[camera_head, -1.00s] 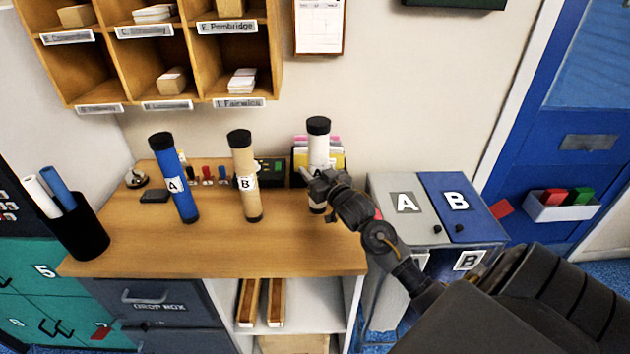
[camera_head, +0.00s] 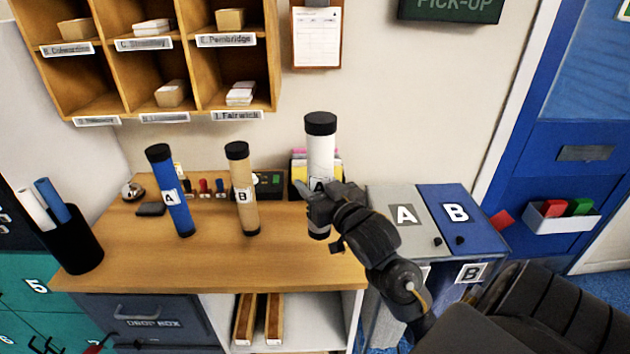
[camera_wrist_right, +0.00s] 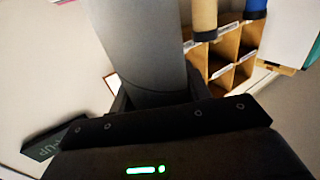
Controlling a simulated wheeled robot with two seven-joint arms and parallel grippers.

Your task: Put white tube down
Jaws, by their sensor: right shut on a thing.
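The white tube (camera_head: 320,152) with black caps and an A label is upright at the right part of the wooden counter (camera_head: 215,265). My right gripper (camera_head: 322,200) is shut around its lower half. In the right wrist view the tube (camera_wrist_right: 140,45) fills the space between the fingers and looks grey in shade. In the head view its lower end shows below the gripper; I cannot tell whether it touches the counter. My left gripper is in neither view.
A blue tube (camera_head: 170,190) and a tan tube (camera_head: 242,190) stand to the left on the counter. A black cup (camera_head: 75,245) with rolls is at the far left. Grey and blue A and B bins (camera_head: 425,195) stand to the right. Pigeonholes (camera_head: 150,60) hang above. The counter's front middle is clear.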

